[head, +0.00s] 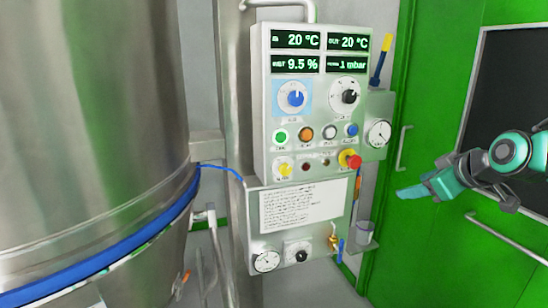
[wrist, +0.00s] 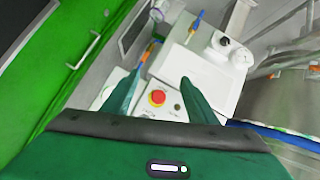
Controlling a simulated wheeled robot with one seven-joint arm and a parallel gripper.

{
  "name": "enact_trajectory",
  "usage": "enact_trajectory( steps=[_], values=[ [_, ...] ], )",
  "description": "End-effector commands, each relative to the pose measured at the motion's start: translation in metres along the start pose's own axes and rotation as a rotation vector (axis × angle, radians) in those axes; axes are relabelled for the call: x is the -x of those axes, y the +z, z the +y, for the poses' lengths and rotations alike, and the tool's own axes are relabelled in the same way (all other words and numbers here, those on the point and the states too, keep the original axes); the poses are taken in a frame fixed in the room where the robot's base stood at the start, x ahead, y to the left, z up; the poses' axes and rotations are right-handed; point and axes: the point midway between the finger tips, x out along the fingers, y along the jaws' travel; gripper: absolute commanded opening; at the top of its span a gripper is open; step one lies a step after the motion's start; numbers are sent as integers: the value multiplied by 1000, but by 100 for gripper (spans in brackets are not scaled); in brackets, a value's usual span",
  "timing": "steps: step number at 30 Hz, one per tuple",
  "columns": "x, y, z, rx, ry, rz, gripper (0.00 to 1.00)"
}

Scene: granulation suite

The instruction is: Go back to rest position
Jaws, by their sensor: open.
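My gripper (head: 411,192) is at the right in the head view, in front of the green door and apart from the control panel (head: 262,100). In the wrist view my gripper (wrist: 150,92) shows two green fingers spread apart with nothing between them. Beyond the fingers lies the panel with its red emergency button (wrist: 158,97). That red button (head: 349,159) also shows at the panel's lower right in the head view.
A large steel vessel (head: 95,110) with a blue band fills the left. A green door (head: 425,80) with handles and a dark window stands at the right. A gauge (head: 378,134) and a small cup holder (head: 364,232) stick out from the panel's right side.

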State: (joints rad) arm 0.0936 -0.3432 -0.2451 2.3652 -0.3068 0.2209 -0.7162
Motion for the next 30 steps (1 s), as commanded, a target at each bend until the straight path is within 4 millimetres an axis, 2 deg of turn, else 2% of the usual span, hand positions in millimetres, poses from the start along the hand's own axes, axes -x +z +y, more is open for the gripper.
enact_trajectory(
  steps=[1,6,9,13,16,20,30],
  values=[
    [7,31,-5,-80,-12,-86,53],
    [42,133,-32,-394,-23,-400,53],
    [72,185,-53,-587,-5,-580,53],
    [112,234,-81,-810,36,-780,53],
    [136,257,-98,-935,68,-890,53],
    [154,272,-110,-1023,93,-968,53],
    [157,274,-113,-1040,98,-984,53]
  ],
)
